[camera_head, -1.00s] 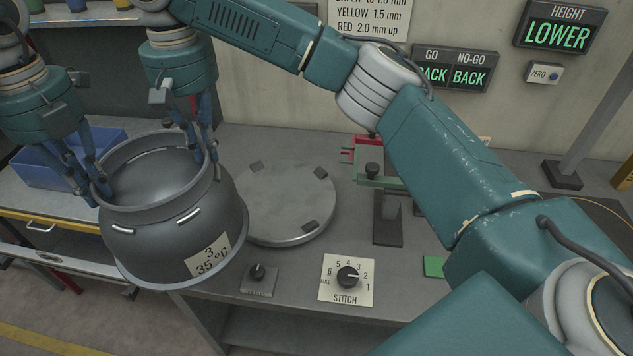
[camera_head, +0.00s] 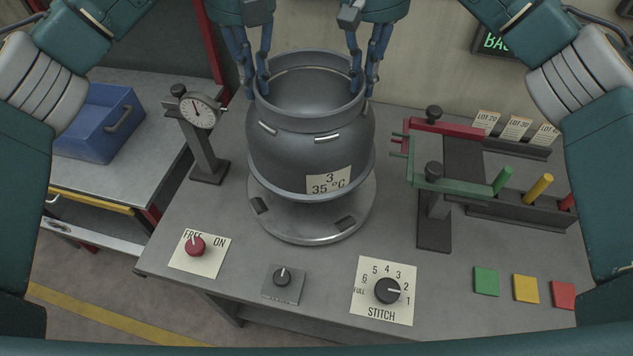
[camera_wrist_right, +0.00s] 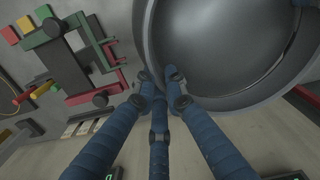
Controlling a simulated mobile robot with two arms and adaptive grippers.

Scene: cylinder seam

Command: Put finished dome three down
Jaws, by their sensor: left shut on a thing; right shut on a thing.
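The grey steel dome (camera_head: 297,150) is upright with its open neck on top. Its front label reads "3, 35 °C". It hangs over, or sits on, the round metal plate (camera_head: 318,237) on the bench; contact is hidden. My left gripper (camera_head: 256,88) is shut on the left side of the dome's neck. My right gripper (camera_head: 369,86) is shut on the right side of the neck. In the right wrist view its blue fingers (camera_wrist_right: 160,82) meet at the dome's rim (camera_wrist_right: 158,60).
A dial gauge (camera_head: 199,111) stands left of the dome. Red and green clamp fixtures (camera_head: 440,186) stand to the right. Knob panels (camera_head: 386,290) line the front of the bench (camera_head: 330,275). A blue bin (camera_head: 98,128) sits on the side table at left.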

